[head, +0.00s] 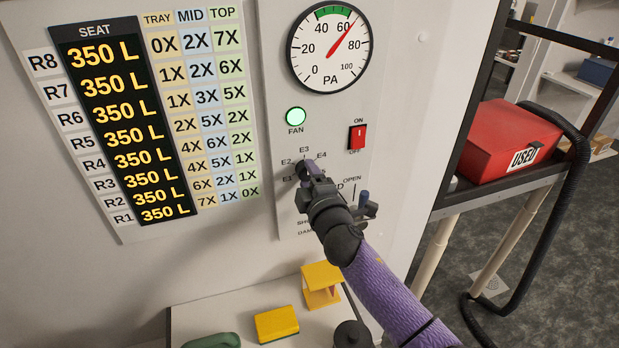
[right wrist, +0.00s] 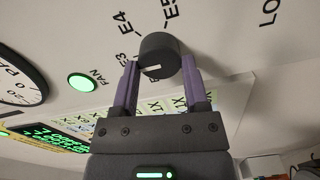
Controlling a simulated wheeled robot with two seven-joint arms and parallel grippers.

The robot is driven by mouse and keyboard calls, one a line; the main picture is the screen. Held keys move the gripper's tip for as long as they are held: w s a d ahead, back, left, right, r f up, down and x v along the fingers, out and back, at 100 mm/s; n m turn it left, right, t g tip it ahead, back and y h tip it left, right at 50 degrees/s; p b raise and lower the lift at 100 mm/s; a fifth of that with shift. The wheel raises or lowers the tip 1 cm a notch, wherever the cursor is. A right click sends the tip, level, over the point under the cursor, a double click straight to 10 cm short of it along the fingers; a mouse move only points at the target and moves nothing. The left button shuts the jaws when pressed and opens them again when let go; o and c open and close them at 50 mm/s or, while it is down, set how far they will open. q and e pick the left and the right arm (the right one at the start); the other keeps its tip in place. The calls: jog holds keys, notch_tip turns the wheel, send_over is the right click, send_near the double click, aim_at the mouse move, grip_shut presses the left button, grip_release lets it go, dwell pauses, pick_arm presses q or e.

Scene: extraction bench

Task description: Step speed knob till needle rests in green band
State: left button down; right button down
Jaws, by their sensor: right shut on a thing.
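The dark round speed knob (right wrist: 158,52) sits on the pale panel, with E3, E4 and E5 marks around it. My right gripper (head: 305,172) is at the knob, its purple fingers on both sides of it in the right wrist view (right wrist: 158,75), shut on it. A short white mark shows on the knob; which label it points at is hard to tell. The PA gauge (head: 330,65) shows a green band (head: 333,12) at the top. Its red needle (head: 344,33) points up and right, past the band's right end, between 60 and 80. My left gripper is not in view.
A lit green FAN lamp (head: 296,117) and a red ON/OFF switch (head: 357,137) sit above the knob. A damper handle (head: 368,208) is close to the right of my wrist. A yellow block (head: 277,323) lies below; a red USED box (head: 517,140) stands right.

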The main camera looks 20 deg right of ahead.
jog(key=shift+f, duration=0.1)
jog(key=shift+c, duration=0.5)
grip_release()
jog(key=s, duration=1)
jog(key=shift+d, duration=0.15)
